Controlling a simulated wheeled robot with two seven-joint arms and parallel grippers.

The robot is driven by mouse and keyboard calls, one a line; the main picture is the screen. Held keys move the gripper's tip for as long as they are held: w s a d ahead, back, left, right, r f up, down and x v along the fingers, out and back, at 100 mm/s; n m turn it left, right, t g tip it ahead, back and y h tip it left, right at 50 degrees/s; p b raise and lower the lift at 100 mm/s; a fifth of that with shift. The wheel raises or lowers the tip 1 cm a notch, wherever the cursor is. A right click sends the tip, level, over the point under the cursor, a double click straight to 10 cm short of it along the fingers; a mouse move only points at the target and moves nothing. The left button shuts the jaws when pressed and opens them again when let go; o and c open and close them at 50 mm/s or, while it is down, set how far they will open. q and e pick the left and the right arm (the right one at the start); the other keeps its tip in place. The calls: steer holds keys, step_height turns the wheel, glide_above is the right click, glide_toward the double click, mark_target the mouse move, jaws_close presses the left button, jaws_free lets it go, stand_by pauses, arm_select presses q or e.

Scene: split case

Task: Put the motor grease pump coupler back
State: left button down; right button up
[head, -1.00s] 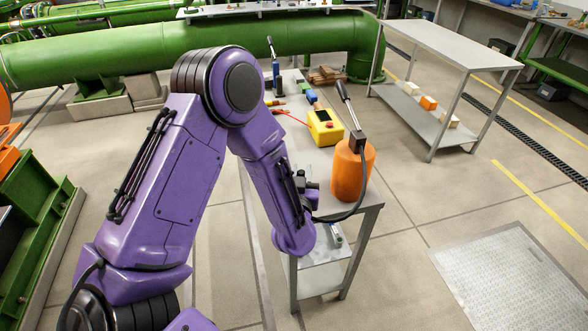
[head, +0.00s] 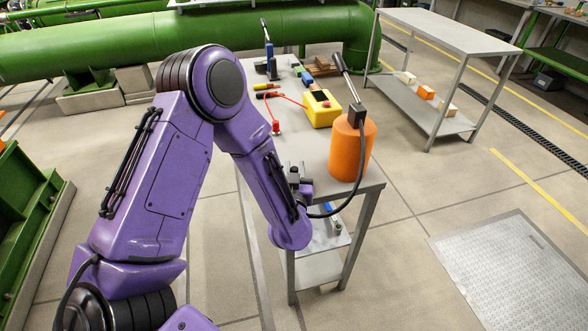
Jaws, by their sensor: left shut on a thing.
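The orange grease pump (head: 350,150) stands upright on the near right end of the grey bench, with a lever handle slanting up. Its black hose (head: 353,203) loops down past the bench edge to my left wrist. My left gripper (head: 294,172) is at the bench's near left part, left of the pump, partly hidden by my purple forearm. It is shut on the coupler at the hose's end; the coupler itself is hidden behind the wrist. My right gripper is out of view.
A yellow box (head: 322,112) with a red cable stands behind the pump on the bench (head: 315,150). Hand tools and a small blue pump (head: 270,62) lie or stand further back. A lower shelf (head: 318,268) is beneath.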

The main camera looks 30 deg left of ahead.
arm_select(q)
steer(key=shift+f+b, duration=0.5)
steer(key=shift+f, duration=0.15)
steer(key=c, duration=0.8)
jaws_free()
steer(key=shift+r, duration=0.1)
steer(key=shift+s, duration=0.1)
steer(key=b+v, duration=0.1)
steer(key=v, duration=0.9)
steer(key=shift+s+d, duration=0.1)
steer(key=shift+d, duration=0.05)
